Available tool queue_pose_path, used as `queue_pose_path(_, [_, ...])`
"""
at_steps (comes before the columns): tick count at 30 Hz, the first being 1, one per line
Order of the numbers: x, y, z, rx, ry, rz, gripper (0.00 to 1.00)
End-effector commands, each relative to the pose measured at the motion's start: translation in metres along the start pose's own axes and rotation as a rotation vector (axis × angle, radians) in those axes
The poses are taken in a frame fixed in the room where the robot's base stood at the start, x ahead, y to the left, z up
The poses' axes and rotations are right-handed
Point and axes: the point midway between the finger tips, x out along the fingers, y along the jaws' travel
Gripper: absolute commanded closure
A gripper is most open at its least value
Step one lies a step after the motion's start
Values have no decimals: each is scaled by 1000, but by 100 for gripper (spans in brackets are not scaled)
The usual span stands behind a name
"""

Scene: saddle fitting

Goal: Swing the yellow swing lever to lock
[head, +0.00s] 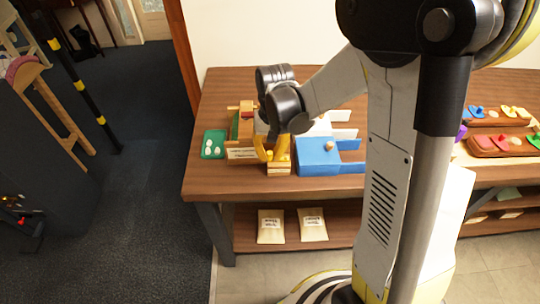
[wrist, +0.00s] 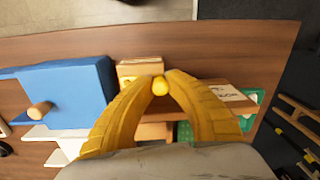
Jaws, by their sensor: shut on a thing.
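The yellow swing lever shows in the wrist view as a small round yellow end (wrist: 159,87) between my fingertips. The rest of it is hidden by my yellow fingers. My gripper (head: 272,156) is shut on this lever end, low over the wooden fixture. A pale wooden block (wrist: 140,67) of the fixture lies just beyond the fingertips in the wrist view. A board with a printed label (wrist: 228,95) is beside the right finger. In the head view my wrist and fingers cover much of the fixture, so the lever's angle cannot be told.
A blue box with a wooden knob (head: 318,157) stands close to the right of my gripper. A green tray with white pieces (head: 213,145) is at the left. Red trays with coloured pieces (head: 500,143) are far right. The wooden table's (head: 225,182) front edge is near.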

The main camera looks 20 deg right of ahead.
Motion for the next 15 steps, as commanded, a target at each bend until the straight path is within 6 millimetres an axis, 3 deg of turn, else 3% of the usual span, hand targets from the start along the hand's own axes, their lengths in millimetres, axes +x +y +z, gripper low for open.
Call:
queue_pose_path(6, [0, 0, -1, 0, 1, 0, 100])
queue_pose_path(7, [0, 0, -1, 0, 1, 0, 76])
queue_pose_path(9, [0, 0, 0, 0, 1, 0, 60])
queue_pose_path(15, [0, 0, 0, 0, 1, 0, 60])
